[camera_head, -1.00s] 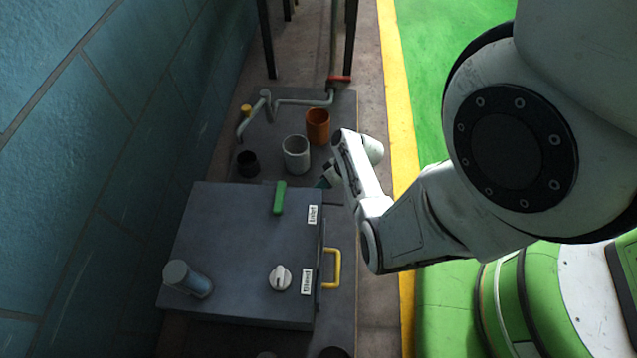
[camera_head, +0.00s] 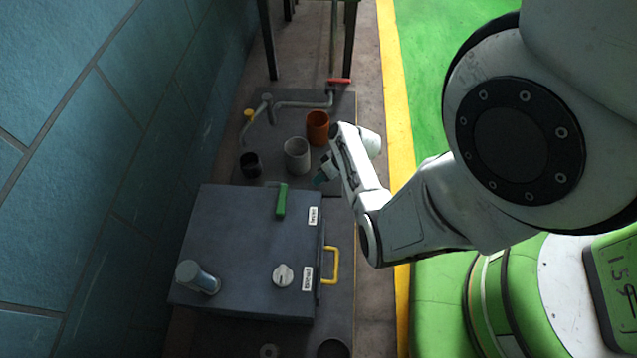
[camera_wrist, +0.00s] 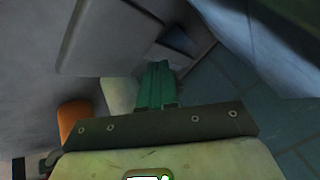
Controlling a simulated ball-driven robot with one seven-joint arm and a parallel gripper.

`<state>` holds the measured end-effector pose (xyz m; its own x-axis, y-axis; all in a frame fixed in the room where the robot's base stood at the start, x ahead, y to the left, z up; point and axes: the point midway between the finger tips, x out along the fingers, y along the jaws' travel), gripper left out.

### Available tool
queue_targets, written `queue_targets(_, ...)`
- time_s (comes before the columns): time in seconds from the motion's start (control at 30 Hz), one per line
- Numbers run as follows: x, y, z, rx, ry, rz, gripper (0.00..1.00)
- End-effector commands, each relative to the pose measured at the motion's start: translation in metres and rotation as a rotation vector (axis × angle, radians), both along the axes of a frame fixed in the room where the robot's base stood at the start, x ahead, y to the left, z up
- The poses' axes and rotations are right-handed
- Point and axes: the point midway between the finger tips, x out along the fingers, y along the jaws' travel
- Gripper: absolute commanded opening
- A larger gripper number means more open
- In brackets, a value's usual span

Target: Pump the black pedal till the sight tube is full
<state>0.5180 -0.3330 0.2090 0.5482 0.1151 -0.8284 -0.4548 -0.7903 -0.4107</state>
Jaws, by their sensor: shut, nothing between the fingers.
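My gripper (camera_head: 321,178) is shut and empty, its teal fingers beside the right far corner of the grey box. The fingers also show in the wrist view (camera_wrist: 156,85), pressed together, with a dark block (camera_wrist: 180,40) just beyond the tips; I cannot tell whether that block is the black pedal or whether they touch. No black pedal is clearly recognisable in the head view. A clear cylinder with a grey cap, likely the sight tube (camera_head: 203,281), lies tilted in the picture on the box's near left corner. I cannot read its fill level.
The grey box (camera_head: 240,240) carries a green lever (camera_head: 281,201), a white knob (camera_head: 283,275) and a yellow handle (camera_head: 331,265). Black (camera_head: 251,165), white (camera_head: 297,155) and orange (camera_head: 317,127) cups stand beyond it, near a pipe (camera_head: 300,104). A blue wall (camera_head: 90,150) closes the left side.

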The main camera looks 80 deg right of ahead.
Motion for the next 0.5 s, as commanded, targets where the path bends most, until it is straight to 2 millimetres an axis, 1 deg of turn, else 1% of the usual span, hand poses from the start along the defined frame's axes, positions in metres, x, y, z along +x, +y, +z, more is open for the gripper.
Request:
queue_targets(0.03, 0.0004, -0.0001, 0.0028, 0.0, 0.0, 0.0, 0.0)
queue_targets(0.37, 0.0005, -0.0004, 0.0028, 0.0, -0.001, 0.0, 0.0)
queue_targets(0.5, 0.0017, -0.0004, 0.0104, -0.001, -0.001, 0.0, 0.0)
